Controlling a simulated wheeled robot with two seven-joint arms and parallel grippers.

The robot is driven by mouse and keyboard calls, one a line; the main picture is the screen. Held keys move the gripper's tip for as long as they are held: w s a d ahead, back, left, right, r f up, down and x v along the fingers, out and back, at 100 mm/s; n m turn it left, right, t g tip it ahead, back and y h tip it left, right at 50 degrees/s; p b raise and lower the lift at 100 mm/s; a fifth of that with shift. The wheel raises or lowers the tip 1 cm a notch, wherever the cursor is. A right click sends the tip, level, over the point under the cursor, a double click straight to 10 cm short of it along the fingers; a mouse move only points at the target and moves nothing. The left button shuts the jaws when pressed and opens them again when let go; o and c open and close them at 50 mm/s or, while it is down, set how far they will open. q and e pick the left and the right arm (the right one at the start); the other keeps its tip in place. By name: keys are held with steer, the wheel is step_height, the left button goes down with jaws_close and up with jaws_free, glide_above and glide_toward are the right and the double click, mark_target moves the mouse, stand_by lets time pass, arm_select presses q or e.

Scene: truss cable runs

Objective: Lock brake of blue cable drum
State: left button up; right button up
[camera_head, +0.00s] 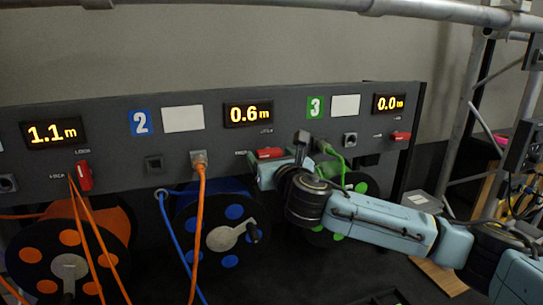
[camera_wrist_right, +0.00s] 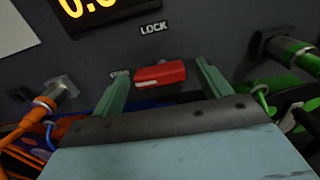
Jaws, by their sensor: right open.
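The blue cable drum (camera_head: 222,232) sits under the panel (camera_head: 300,103) by the label 2 and the display reading 0.6 m. Its red brake lever (camera_head: 270,153) lies about level on the panel, below that display. In the right wrist view the red lever (camera_wrist_right: 160,74) is between my two green fingers, below the word LOCK. My right gripper (camera_head: 280,160) is open around the lever, with a visible gap on each side. It partly covers the lever in the head view. My left gripper is out of view.
An orange drum (camera_head: 68,242) with an upright red lever (camera_head: 84,176) is at left. A green drum (camera_head: 327,236) is partly behind my right arm; its red lever (camera_head: 401,136) is about level. Orange and blue cables hang in front of the drums. A truss pipe (camera_head: 250,6) crosses above.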

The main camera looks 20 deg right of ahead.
steer(key=c, duration=1)
steer(key=m+p, duration=0.1)
steer(key=m, duration=0.3)
steer(key=m+p, duration=0.1)
steer(key=m, duration=0.3)
steer(key=shift+r+p, duration=0.1)
steer(key=shift+p, duration=0.2)
steer(key=m+p, duration=0.1)
steer(key=m, duration=0.4)
steer(key=shift+d+m, duration=0.1)
steer(key=shift+m, duration=0.3)
steer(key=shift+d+m+p, duration=0.1)
steer(key=shift+m+p, duration=0.3)
steer(key=shift+m, duration=1.7)
